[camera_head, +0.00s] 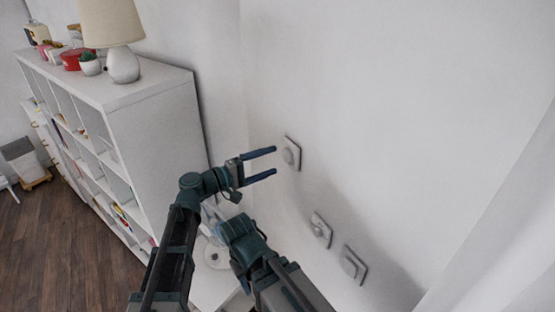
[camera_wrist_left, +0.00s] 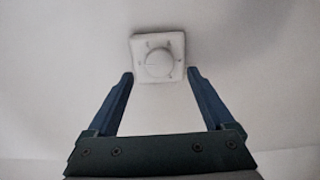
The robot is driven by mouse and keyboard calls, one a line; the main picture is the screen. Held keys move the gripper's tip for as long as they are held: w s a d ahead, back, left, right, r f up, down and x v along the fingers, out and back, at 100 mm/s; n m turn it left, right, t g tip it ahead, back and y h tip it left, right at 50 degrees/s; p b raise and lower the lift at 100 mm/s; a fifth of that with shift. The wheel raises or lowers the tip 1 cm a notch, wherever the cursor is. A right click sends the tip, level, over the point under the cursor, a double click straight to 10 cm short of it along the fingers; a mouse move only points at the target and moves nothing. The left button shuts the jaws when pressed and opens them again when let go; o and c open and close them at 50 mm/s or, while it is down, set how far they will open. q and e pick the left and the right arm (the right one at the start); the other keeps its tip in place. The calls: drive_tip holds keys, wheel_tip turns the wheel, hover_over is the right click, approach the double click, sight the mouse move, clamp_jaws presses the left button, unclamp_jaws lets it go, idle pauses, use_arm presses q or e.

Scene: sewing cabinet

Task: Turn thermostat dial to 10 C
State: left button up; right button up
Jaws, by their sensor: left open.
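The thermostat is a white square plate on the wall with a round dial (camera_head: 291,153). In the left wrist view the dial (camera_wrist_left: 158,58) is straight ahead, with small marks around it that are too blurred to read. My left gripper (camera_head: 275,162) is open and empty, its two blue fingers pointing at the plate. In the left wrist view the fingertips (camera_wrist_left: 160,75) lie to either side of the dial's lower part, and I see no contact with it. My right arm shows at the bottom middle, but its fingers do not show.
Two more wall plates, an upper one (camera_head: 321,229) and a lower one (camera_head: 354,265), sit below the thermostat. A white shelf unit (camera_head: 155,135) stands left of my left arm, with a lamp (camera_head: 122,60) on top. The wall right of the thermostat is bare.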

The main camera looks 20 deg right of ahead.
use_arm(q)
drive_tip(key=v, duration=0.9)
drive_tip(key=shift+s+a, duration=0.15)
drive_tip(key=shift+a, duration=0.25)
drive_tip(key=s+a+f+m+g+y, duration=0.2)
drive_tip(key=s+a+f+y, duration=0.4)
drive_tip(key=f, duration=0.4)
drive_tip(key=s+a+f+m+g+y, duration=0.1)
drive_tip(key=s+a+f+y, duration=0.5)
drive_tip(key=f, duration=0.4)
drive_tip(key=s+a+f+g+y, duration=0.1)
drive_tip(key=a+y, duration=0.2)
drive_tip(key=a, duration=0.3)
drive_tip(key=s+a+f+y, duration=0.1)
drive_tip(key=s+a+y, duration=0.1)
drive_tip(key=a, duration=0.3)
drive_tip(key=s+d+f+m+g+y+b, duration=0.1)
drive_tip(key=s+d+f+m+b, duration=0.3)
drive_tip(key=d+f+b, duration=0.7)
wheel_tip(320, 180, down, 3)
drive_tip(key=s+b, duration=0.1)
drive_tip(key=b, duration=0.2)
drive_tip(key=shift+s+y, duration=0.15)
drive_tip(key=shift+y, duration=0.15)
drive_tip(key=shift+r, duration=0.1)
